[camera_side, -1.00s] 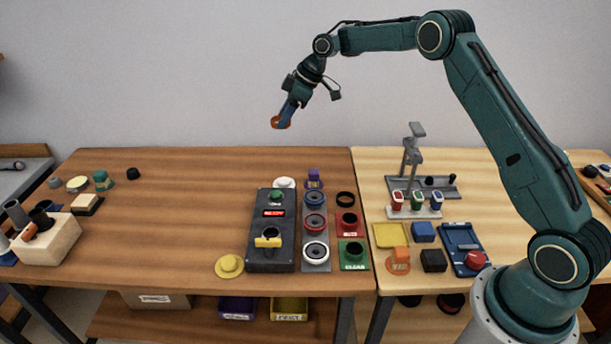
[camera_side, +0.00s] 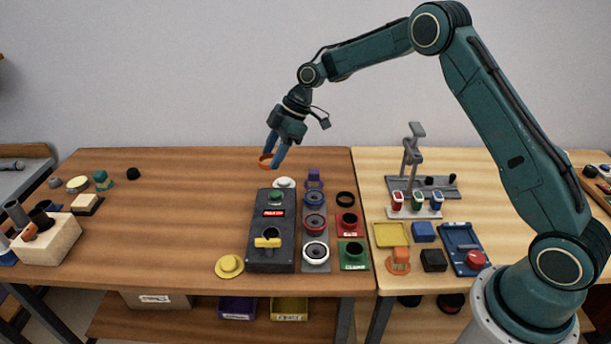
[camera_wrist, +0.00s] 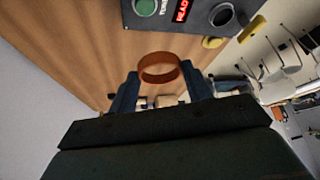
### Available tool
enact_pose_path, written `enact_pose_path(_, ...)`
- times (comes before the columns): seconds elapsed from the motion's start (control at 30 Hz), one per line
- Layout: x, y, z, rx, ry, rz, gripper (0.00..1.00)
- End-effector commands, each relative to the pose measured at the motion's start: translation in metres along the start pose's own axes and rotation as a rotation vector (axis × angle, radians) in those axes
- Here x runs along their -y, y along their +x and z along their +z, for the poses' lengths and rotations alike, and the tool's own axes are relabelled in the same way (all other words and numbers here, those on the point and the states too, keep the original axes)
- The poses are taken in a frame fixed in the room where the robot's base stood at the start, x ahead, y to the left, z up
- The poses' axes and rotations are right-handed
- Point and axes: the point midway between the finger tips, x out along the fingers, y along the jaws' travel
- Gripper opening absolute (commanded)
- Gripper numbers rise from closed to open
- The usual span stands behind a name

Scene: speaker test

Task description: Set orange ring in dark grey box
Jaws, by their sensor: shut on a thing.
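My gripper (camera_side: 273,157) is shut on the orange ring (camera_side: 265,162) and holds it in the air above the back part of the left table. In the wrist view the orange ring (camera_wrist: 160,76) sits between my blue fingertips, with its opening visible. The dark grey box (camera_side: 272,262) stands on the table, below and slightly in front of the ring, apart from it. It has a green button, a red lit display, a round dark opening and a yellow part at its front. The box also shows at the top of the wrist view (camera_wrist: 201,4), with the opening in its face.
A grey strip (camera_side: 316,266) with several round parts stands right of the box, beside red and green pads. A yellow round part (camera_side: 229,266) lies at its front left. A white disc (camera_side: 284,183) is behind it. The table left of the box is mostly clear.

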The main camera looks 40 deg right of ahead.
Motion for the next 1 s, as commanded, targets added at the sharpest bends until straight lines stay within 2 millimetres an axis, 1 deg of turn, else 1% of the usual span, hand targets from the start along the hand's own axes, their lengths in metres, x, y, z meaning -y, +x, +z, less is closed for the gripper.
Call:
enact_pose_path(0.03, 0.017, 0.010, -0.004, 0.001, -0.046, -0.030, 0.29)
enact_pose_path(0.2, 0.064, 0.034, -0.012, -0.004, -0.190, -0.110, 0.29)
enact_pose_path(0.3, 0.087, 0.044, -0.014, -0.009, -0.258, -0.146, 0.29)
enact_pose_path(0.4, 0.104, 0.050, -0.015, -0.012, -0.310, -0.173, 0.29)
enact_pose_path(0.5, 0.115, 0.054, -0.016, -0.016, -0.341, -0.189, 0.29)
enact_pose_path(0.6, 0.120, 0.056, -0.016, -0.018, -0.356, -0.197, 0.29)
enact_pose_path(1.0, 0.121, 0.061, -0.014, -0.017, -0.358, -0.199, 0.29)
